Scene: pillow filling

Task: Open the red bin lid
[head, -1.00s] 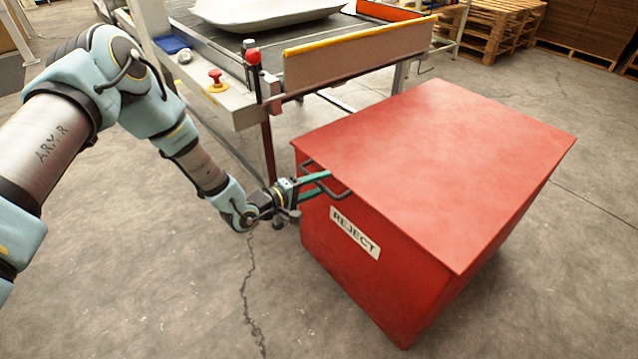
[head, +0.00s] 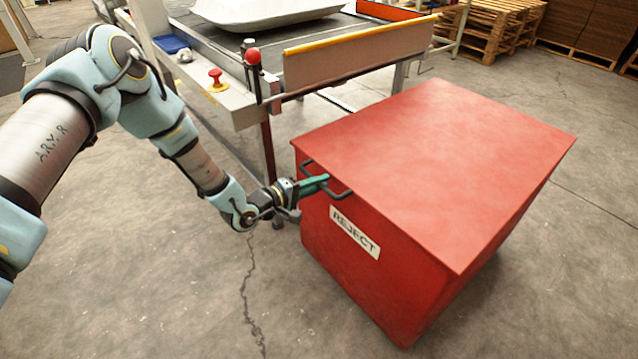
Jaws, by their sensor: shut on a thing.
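The red bin (head: 362,285) stands on the floor right of centre in the head view, with a white REJECT label (head: 355,232) on its front side. Its flat red lid (head: 440,165) lies level and closed on top. A dark bar handle (head: 341,194) sticks out from the lid's left edge. My gripper (head: 321,181) reaches in from the left and its green fingers are shut on this handle. The fingers hide part of the bar.
A conveyor table with a yellow-topped side board (head: 358,62) stands behind the bin, close to its far left corner. A post with a red knob (head: 254,57) rises near my forearm. Wooden pallets (head: 488,25) are at the back. The floor in front is clear.

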